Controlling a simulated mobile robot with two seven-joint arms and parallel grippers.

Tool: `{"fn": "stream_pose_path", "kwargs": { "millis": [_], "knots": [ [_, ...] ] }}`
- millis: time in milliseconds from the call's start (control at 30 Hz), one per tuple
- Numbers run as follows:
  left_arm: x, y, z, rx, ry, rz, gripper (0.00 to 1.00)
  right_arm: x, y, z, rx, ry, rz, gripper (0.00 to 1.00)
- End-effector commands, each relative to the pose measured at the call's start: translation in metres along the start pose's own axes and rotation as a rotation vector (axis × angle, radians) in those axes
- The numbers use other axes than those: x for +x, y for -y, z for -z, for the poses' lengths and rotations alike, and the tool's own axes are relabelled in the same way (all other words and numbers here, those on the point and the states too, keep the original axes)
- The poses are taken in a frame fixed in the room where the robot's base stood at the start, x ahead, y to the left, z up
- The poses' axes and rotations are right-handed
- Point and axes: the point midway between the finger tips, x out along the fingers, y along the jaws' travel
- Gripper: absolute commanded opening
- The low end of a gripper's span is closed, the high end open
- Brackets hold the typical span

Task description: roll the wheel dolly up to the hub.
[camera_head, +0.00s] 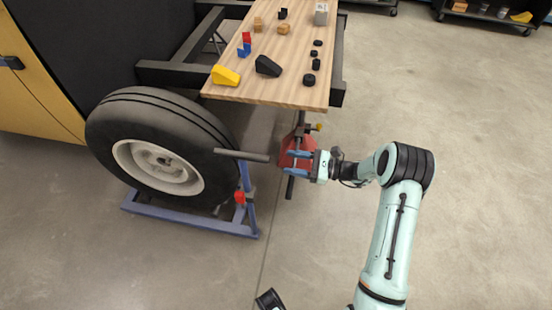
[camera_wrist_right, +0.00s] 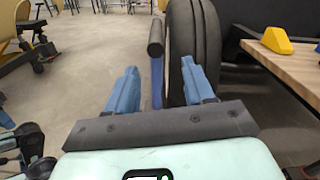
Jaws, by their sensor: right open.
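The wheel dolly (camera_head: 190,220) is a low blue frame on the floor at the left in the head view. A large black tyre with a white rim (camera_head: 162,166) stands upright on it. A dark grey handle bar (camera_head: 243,156) tops the dolly's blue post, which also shows in the right wrist view (camera_wrist_right: 157,85). My right gripper (camera_head: 297,163) is open and empty, its blue fingers pointing at the bar and apart from it. In the right wrist view the bar (camera_wrist_right: 155,38) lies ahead, beyond the fingertips. I cannot make out the hub.
A wooden worktop (camera_head: 262,92) above a black frame (camera_head: 180,74) carries small blocks and a yellow wedge (camera_head: 225,76). A red stand (camera_head: 293,148) is partly behind my right gripper. A yellow body panel (camera_head: 35,95) is at far left. The floor right and in front is mostly clear.

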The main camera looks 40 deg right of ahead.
Motion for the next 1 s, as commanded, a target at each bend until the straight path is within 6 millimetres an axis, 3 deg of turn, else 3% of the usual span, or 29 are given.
{"fn": "stream_pose_path", "kwargs": {
  "millis": [100,300,867,1000],
  "knots": [
    [-0.001,0.0,-0.001,0.0,0.002,0.001,0.6,-0.019,0.001,0.0,0.0,-0.001,0.001,0.53],
    [-0.002,0.0,-0.001,0.0,0.003,0.001,0.6,-0.033,0.0,0.0,0.0,0.0,0.0,0.53],
    [-0.001,0.0,-0.001,0.0,0.003,0.001,0.6,-0.033,0.0,0.0,0.0,0.0,0.0,0.53],
    [-0.001,0.0,-0.001,-0.001,0.002,0.001,0.6,-0.026,-0.011,0.011,0.017,-0.033,-0.03,0.53]
  ]
}}
